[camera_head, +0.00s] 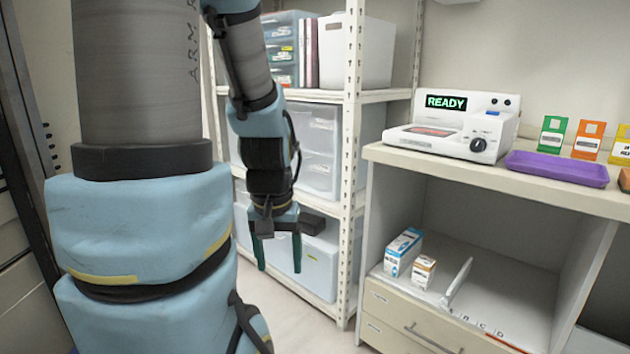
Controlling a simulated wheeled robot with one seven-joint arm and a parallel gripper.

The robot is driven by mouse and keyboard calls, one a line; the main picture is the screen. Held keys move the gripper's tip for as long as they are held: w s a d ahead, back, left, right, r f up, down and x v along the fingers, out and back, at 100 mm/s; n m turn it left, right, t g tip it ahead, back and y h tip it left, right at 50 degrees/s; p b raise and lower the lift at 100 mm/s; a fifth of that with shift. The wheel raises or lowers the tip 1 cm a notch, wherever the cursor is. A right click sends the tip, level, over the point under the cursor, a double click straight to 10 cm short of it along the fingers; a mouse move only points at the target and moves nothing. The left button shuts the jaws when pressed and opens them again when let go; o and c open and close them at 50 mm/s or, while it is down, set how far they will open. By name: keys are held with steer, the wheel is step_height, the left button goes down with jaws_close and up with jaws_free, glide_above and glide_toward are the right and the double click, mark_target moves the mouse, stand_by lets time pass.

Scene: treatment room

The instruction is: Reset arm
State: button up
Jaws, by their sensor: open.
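My arm comes down from the top left and fills much of the left side of the head camera view. My gripper (277,252) hangs pointing down, with its two dark green fingers spread apart and nothing between them. It is in front of the white shelf rack, left of the counter, and seems clear of both.
The white shelf rack (353,130) holds bins and folders. The counter (470,172) carries a white device reading READY (455,126), a purple tray (557,168) and coloured cards (588,140). Below, two small boxes (403,251) (424,272) stand beside a white divider (457,283).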

step_height(320, 180, up, 17)
steer(key=p, duration=1.5)
steer(key=shift+r+p, duration=0.15)
steer(key=shift+p, duration=0.25)
